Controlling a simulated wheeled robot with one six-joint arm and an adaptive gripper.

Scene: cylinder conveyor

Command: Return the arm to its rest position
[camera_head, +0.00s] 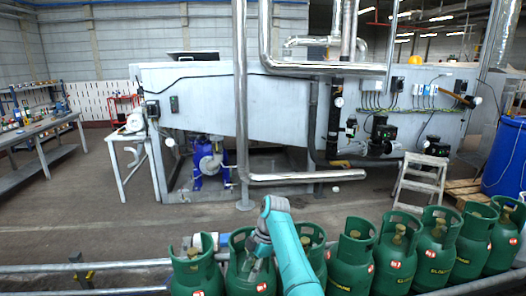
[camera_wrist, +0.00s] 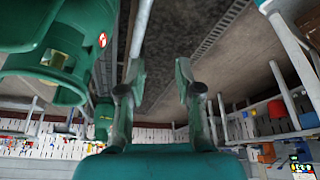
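My gripper (camera_wrist: 158,78) shows in the wrist view with its two fingers spread apart and nothing held between them. A green gas cylinder (camera_wrist: 62,50) is close on the left of that view, apart from the fingers. In the head view my teal arm rises at the bottom centre and bends over in front of the cylinder row. Its grey end is by a green cylinder (camera_head: 240,270), partly hiding it; the fingertips cannot be made out there.
Several green cylinders, one of them here (camera_head: 352,262), stand upright in a row along the conveyor rail (camera_head: 120,266). Beyond are open floor, a grey machine housing (camera_head: 215,100), a step stool (camera_head: 418,185), a blue drum (camera_head: 508,160) and a workbench (camera_head: 40,135) at left.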

